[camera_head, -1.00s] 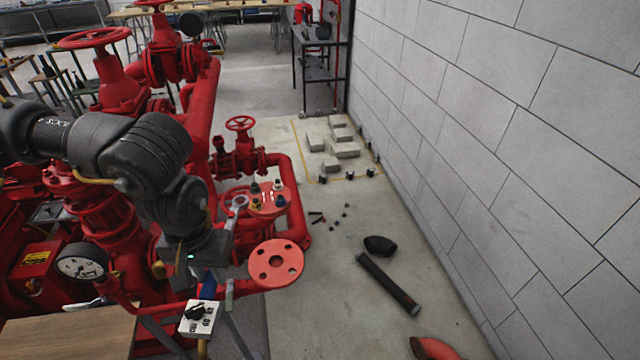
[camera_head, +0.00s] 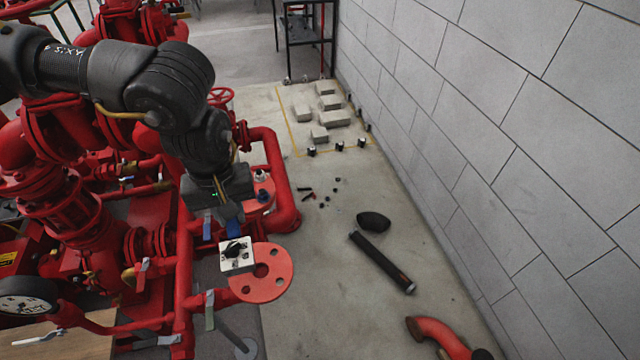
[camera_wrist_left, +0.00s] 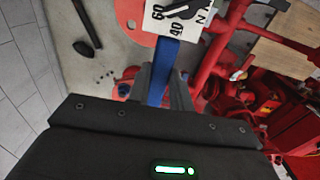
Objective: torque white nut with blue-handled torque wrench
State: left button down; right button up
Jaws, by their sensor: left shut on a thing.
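The torque wrench has a blue handle (camera_head: 236,230) and a white square dial (camera_head: 237,254). My left gripper (camera_head: 226,220) is shut on the blue handle. The left wrist view shows the blue handle (camera_wrist_left: 164,68) between the fingers, with the numbered dial (camera_wrist_left: 178,16) beyond them. In the head view the dial overlaps the front red flange (camera_head: 268,275); I cannot tell whether they touch. The white nut (camera_head: 260,176) shows on the rear red flange (camera_head: 263,206), just right of my gripper, which hides much of that flange. The wrench's working end is hidden. My right gripper is not in view.
Red pipes and valves fill the left side. A red elbow pipe (camera_head: 287,195) curves beside the rear flange. A black tube (camera_head: 381,262), small loose parts and grey blocks (camera_head: 320,134) lie on the floor. The block wall (camera_head: 480,120) closes the right side.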

pick_arm(q)
jog(key=w+d+n+b, duration=0.2)
jog(key=w+d+n, duration=0.2)
jog(key=d, duration=0.5)
jog(key=w+d+n+b, duration=0.2)
jog(key=w+d+n, duration=0.15)
jog(key=d, duration=0.55)
jog(key=shift+w+d+f+b, duration=0.15)
jog(key=shift+f+b, duration=1.4)
jog(key=shift+f, duration=1)
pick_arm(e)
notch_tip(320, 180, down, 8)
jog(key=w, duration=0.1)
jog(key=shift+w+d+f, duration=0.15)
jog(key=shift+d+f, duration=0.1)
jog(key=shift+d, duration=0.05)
